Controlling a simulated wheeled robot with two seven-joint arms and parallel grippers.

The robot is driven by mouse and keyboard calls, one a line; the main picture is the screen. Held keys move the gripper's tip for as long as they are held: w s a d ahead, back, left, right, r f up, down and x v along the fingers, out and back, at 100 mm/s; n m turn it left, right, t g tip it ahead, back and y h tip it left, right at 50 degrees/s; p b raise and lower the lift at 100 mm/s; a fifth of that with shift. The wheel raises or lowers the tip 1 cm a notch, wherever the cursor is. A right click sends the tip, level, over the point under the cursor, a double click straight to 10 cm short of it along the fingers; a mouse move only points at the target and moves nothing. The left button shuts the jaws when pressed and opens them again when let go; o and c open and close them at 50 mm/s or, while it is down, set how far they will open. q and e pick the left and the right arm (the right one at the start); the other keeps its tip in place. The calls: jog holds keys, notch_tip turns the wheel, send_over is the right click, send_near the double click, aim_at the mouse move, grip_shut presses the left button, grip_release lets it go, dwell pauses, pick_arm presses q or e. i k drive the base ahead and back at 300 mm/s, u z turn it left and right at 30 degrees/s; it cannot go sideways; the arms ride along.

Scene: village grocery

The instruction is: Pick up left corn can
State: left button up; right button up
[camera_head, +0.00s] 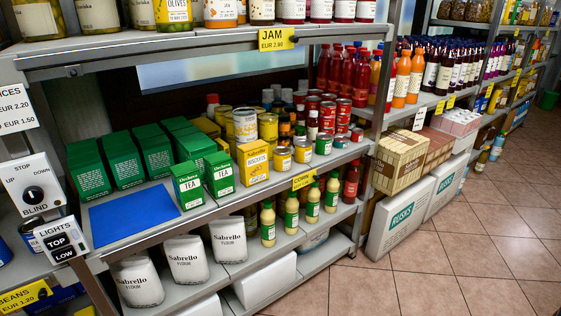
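A yellow shelf tag reading "CORN" (304,180) hangs on the front edge of the middle shelf. Above it, two short gold-and-white cans stand upright at the front: a left can (282,159) beside the yellow biscuits box, and a right can (303,151). Their labels are too small to read. Taller yellow cans (245,126) stand behind them, partly hidden by the biscuits box. Neither of my grippers shows in the head view.
A yellow biscuits box (253,162) stands left of the front cans, with green tea boxes (219,175) further left. A green-labelled can (324,144) stands to their right. The upper shelf (200,40) overhangs. A blue mat (133,213) is bare. Tiled floor is clear at right.

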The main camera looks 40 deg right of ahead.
aim_at(282, 154)
jog(key=z, duration=0.2)
jog(key=k, duration=0.25)
jog(key=z, duration=1.25)
jog(key=i, duration=0.35)
jog(key=u, duration=0.45)
